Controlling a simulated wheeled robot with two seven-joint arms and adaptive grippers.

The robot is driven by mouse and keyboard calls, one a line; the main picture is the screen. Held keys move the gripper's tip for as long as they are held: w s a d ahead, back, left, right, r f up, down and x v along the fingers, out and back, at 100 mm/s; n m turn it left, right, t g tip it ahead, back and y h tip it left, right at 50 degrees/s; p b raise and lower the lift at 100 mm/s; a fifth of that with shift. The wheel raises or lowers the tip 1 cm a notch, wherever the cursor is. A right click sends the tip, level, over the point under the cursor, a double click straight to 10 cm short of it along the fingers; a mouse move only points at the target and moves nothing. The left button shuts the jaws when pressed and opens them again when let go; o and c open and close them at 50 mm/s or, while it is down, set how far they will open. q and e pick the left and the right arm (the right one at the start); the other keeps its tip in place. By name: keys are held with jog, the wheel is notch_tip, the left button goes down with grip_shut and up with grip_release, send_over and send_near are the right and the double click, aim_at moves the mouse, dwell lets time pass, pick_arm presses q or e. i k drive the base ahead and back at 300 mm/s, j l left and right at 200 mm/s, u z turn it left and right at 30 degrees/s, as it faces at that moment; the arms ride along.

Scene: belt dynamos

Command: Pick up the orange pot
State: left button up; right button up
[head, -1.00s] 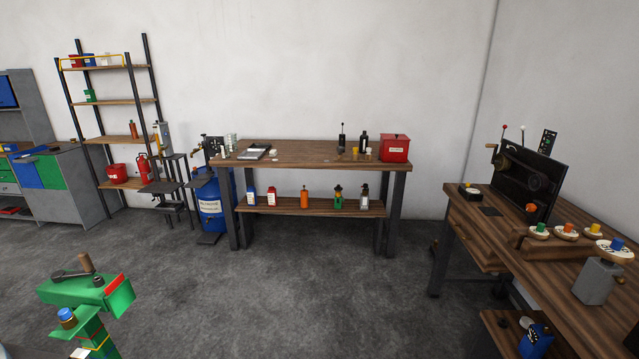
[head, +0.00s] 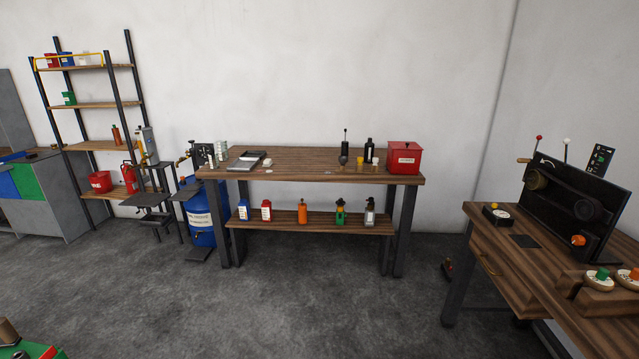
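Several orange things show in the head view, and I cannot tell which is the orange pot. An orange bottle-like container (head: 302,213) stands upright on the lower shelf of the middle table, between a red-and-white carton and a green-and-black bottle. An orange knob-like piece (head: 578,240) is on the front of the black upright panel at the right. Another orange piece (head: 635,273) sits on a pale round disc at the right edge, partly cut off. Neither of my grippers is in view.
The middle wooden table (head: 320,168) carries a red box (head: 404,158) and small bottles. A blue drum (head: 201,218) stands left of it. A right bench (head: 508,255) juts in from the right. Grey floor (head: 300,300) ahead is clear. A green object (head: 40,353) is at the lower left.

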aim_at(302, 209)
jog(key=i, duration=3.8)
jog(key=z, duration=0.55)
